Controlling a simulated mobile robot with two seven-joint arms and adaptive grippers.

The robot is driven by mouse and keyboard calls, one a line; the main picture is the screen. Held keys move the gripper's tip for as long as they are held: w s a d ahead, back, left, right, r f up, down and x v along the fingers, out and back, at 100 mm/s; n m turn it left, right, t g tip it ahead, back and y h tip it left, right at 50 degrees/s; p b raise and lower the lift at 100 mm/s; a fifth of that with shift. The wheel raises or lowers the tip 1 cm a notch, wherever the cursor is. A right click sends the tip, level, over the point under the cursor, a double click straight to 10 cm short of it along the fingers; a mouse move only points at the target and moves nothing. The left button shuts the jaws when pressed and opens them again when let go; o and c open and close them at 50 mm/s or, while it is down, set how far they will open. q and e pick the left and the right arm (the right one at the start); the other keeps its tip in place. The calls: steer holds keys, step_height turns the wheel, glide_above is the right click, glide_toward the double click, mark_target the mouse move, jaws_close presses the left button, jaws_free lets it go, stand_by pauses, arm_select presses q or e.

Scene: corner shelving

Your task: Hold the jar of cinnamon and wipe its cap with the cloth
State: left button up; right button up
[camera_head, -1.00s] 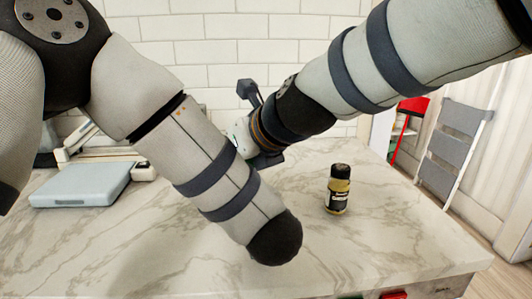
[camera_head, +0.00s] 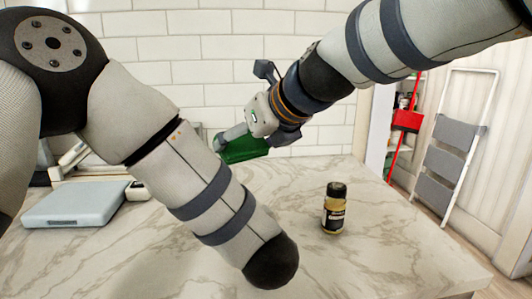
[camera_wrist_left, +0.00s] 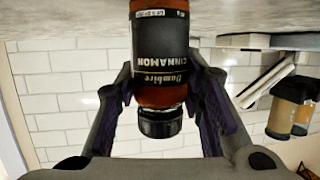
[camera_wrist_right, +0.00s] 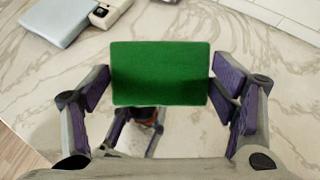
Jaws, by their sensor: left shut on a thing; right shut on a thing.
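The cinnamon jar, with a dark label and black cap (camera_wrist_left: 160,124), is between the fingers of my left gripper (camera_wrist_left: 162,92), which is shut on it. The left gripper is hidden behind my left arm in the head view. My right gripper (camera_wrist_right: 160,85) is shut on the green cloth (camera_wrist_right: 160,73), a flat rectangle. In the head view the cloth (camera_head: 243,149) hangs from the right gripper, above the far part of the counter. In the right wrist view the jar (camera_wrist_right: 145,115) shows partly below the cloth, between the left fingers. Whether they touch cannot be told.
Another dark-capped jar (camera_head: 335,212) stands on the marble counter (camera_head: 390,245) to the right. A grey-blue scale-like box (camera_head: 76,204) lies at the left. A folded step ladder (camera_head: 455,150) stands beyond the counter's right side. The counter's front right is clear.

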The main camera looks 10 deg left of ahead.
steer(key=shift+r, duration=1.2)
arm_select(q)
steer(key=o, duration=1.3)
